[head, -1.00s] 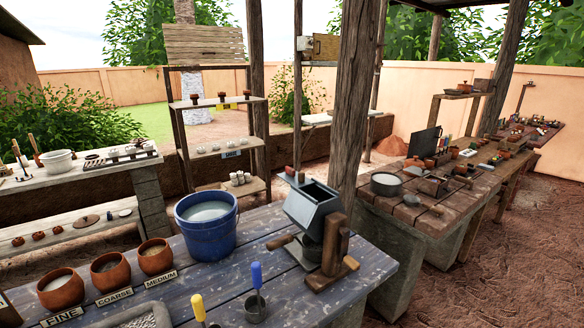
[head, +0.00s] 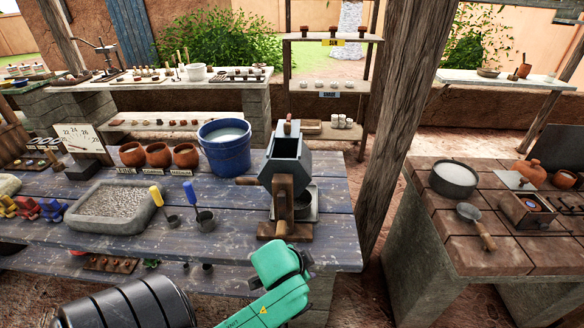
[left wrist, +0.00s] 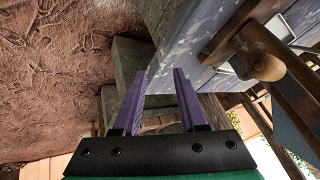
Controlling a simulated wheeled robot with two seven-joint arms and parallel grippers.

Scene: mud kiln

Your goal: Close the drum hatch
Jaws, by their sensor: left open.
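The grey angular drum (head: 286,172) stands in a wooden stand (head: 284,212) near the right end of the blue plank table. Its top looks open, and I see into a dark inside. A grey panel with a small reddish knob (head: 288,127) rises at its back; I cannot tell surely if this is the hatch. My green left arm reaches up in front of the table, below the drum; its fingers do not show clearly there. In the left wrist view my left gripper (left wrist: 161,76) is open and empty, beside the table edge. My right gripper is not in view.
A blue bucket (head: 223,150) stands left of the drum. Several clay pots (head: 159,155), yellow- and blue-handled scoops and a stone tray (head: 112,207) are further left. A wooden post (head: 398,120) rises right of the table, and another table (head: 465,225) stands beyond a gap.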

